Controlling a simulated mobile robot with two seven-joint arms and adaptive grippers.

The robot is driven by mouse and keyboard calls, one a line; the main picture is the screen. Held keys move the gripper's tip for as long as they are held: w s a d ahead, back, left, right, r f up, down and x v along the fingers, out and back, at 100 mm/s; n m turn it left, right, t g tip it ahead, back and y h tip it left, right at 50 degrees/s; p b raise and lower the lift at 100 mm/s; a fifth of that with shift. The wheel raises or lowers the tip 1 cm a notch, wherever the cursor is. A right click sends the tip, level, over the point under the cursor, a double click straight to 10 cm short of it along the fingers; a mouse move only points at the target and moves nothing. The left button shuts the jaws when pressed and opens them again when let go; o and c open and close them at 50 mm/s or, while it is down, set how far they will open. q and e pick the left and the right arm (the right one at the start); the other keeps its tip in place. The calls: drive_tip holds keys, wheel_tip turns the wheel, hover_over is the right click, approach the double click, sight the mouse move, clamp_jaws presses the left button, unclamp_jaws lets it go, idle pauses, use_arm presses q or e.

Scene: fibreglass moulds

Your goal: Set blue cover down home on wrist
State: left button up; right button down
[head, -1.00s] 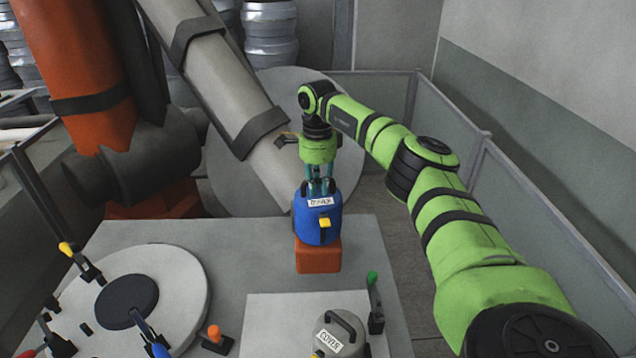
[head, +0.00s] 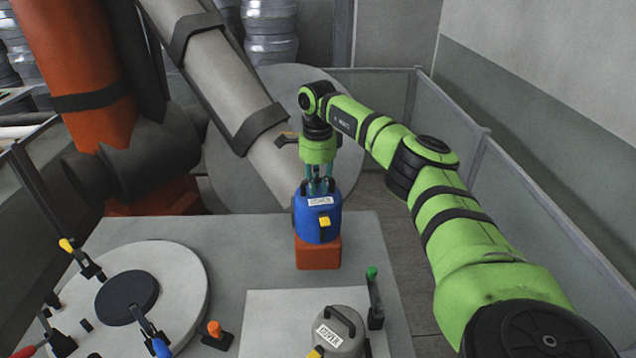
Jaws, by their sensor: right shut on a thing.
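The blue cover (head: 317,222) has a white label and a yellow latch on its front. It stands upright over an orange-red block (head: 318,254), which shows below it and seems to be the wrist. My right gripper (head: 319,188) comes down from above and is shut on the top of the blue cover. The cover's lower edge meets the block in this view; whether it is fully seated I cannot tell. The top of the cover is partly hidden by the fingers. My left gripper is not in view.
A grey cover (head: 341,331) with a handle and label stands on a pale plate (head: 265,308) at the front. A round turntable (head: 180,270) with clamps is at left. A large orange robot arm (head: 80,60) stands behind. A green-knobbed clamp (head: 374,300) is at right.

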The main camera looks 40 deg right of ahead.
drive_tip(key=shift+s+a+f, duration=0.1)
drive_tip(key=shift+s+f, duration=0.05)
drive_tip(key=shift+f, duration=0.15)
drive_tip(key=c, duration=1.1)
unclamp_jaws()
drive_tip(key=shift+o, duration=0.2)
drive_tip(key=shift+r, duration=0.25)
wheel_tip(320, 180, up, 12)
drive_tip(key=shift+w+f, duration=0.25)
drive_tip(key=shift+f, duration=0.1)
